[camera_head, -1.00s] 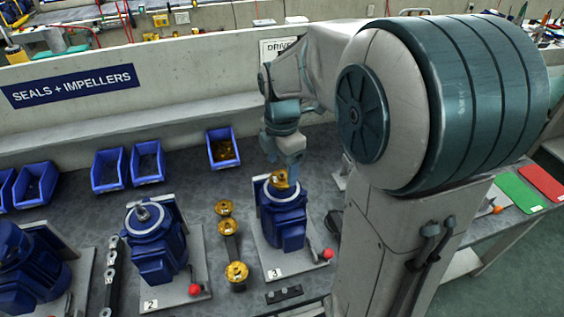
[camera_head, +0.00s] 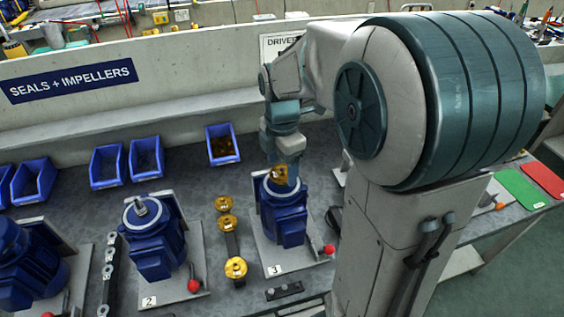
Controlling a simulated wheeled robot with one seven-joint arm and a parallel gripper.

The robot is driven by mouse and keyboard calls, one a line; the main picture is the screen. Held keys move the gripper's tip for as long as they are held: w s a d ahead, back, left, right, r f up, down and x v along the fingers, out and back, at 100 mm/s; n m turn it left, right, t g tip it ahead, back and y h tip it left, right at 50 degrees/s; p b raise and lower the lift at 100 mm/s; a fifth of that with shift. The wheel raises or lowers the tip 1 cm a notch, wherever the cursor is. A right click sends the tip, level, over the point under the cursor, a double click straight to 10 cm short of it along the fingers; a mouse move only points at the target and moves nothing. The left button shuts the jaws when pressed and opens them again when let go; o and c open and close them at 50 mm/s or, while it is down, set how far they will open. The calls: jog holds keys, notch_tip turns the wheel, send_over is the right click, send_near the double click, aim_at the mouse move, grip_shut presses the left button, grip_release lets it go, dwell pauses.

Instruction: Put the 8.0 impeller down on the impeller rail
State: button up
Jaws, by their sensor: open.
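A brass impeller (camera_head: 279,175) sits at the top of the blue pump (camera_head: 284,217) on the plate marked 3. My gripper (camera_head: 285,172) is open and points down over this impeller, hiding part of it. I cannot tell whether the fingers touch it. The impeller rail (camera_head: 231,245) is a dark strip just left of that pump. It bears brass impellers: two close together at its far end (camera_head: 224,211) and one at its near end (camera_head: 236,268). A bare stretch shows between them. The size marks are too small to read.
Another blue pump (camera_head: 152,240) stands on the plate marked 2, left of the rail. Red-knobbed levers (camera_head: 193,286) stand by the pumps. Blue bins (camera_head: 222,144) line the back below the wall. A dark strip (camera_head: 105,275) lies between the left pumps.

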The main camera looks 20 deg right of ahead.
grip_shut()
jog(key=shift+r, duration=0.1)
dwell(0.3)
jog(key=c, duration=1.3)
grip_release()
grip_shut()
jog(key=shift+r+p, duration=1.65)
jog(key=shift+r, duration=0.45)
